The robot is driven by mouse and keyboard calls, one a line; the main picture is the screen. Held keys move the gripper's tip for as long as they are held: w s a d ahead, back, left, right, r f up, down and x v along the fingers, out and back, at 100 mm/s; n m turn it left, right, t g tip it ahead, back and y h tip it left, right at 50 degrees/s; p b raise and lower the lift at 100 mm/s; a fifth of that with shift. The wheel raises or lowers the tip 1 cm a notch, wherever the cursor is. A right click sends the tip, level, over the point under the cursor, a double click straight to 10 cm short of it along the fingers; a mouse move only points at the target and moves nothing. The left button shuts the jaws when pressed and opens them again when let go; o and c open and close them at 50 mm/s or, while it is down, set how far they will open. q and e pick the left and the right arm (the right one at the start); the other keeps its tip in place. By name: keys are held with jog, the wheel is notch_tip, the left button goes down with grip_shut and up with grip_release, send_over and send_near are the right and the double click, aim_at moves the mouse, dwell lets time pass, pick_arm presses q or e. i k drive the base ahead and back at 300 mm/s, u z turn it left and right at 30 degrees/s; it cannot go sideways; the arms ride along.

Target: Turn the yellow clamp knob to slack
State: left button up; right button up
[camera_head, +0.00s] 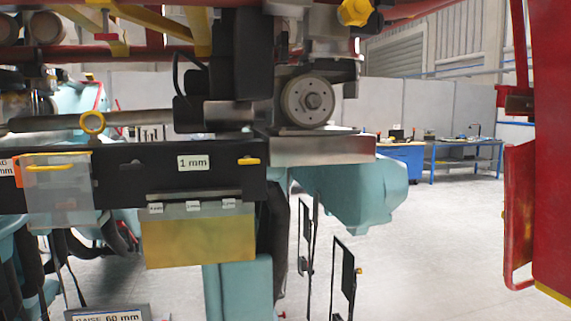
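A yellow lobed knob (356,12) shows at the top edge, right of centre, and looks like the clamp knob. Its upper part is cut off by the frame, so I cannot tell whether it is tight or slack. It sits above a grey metal wheel (307,101) and a metal bracket. No gripper can be made out in the head view, and nothing is seen touching the knob.
A black bar with a "1 mm" label (193,162) spans the left, carrying a small yellow handle (249,161). A yellow ring (92,123) stands above it. Red structure (550,150) fills the right edge. Thin black frames (343,275) stand below. Open floor lies right of centre.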

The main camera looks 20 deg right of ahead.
aim_at(247, 159)
jog(key=u, duration=0.15)
jog(key=i, duration=0.9)
jog(key=z, duration=0.2)
jog(key=k, duration=0.75)
jog(key=u, duration=0.25)
jog(key=i, duration=0.8)
jog(key=z, duration=0.1)
